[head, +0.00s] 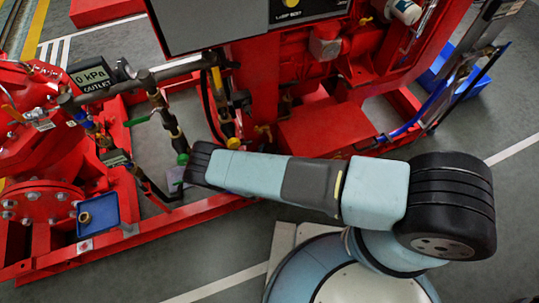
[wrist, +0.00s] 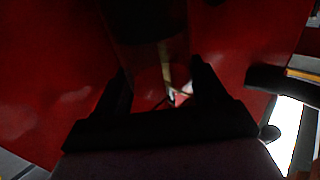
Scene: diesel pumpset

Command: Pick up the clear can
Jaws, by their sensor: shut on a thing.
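My gripper (wrist: 162,88) shows in the dark wrist view, with one black finger on each side of a see-through, cylinder-like shape. I take this to be the clear can (wrist: 152,75); its outline is faint against the red behind it. The fingers are shut on it. Its far end and whatever it may touch are too dark to tell. In the head view my arm reaches left to the red pump frame, and its links hide the gripper and the can.
Red frame rails (head: 180,218) run below the arm's end. Close by stand dark pipes with a green fitting (head: 183,158) and a yellow fitting (head: 233,143). A small blue tray (head: 97,232) sits at lower left, and an outlet display (head: 92,77) stands above. Grey floor (head: 185,262) is clear in front.

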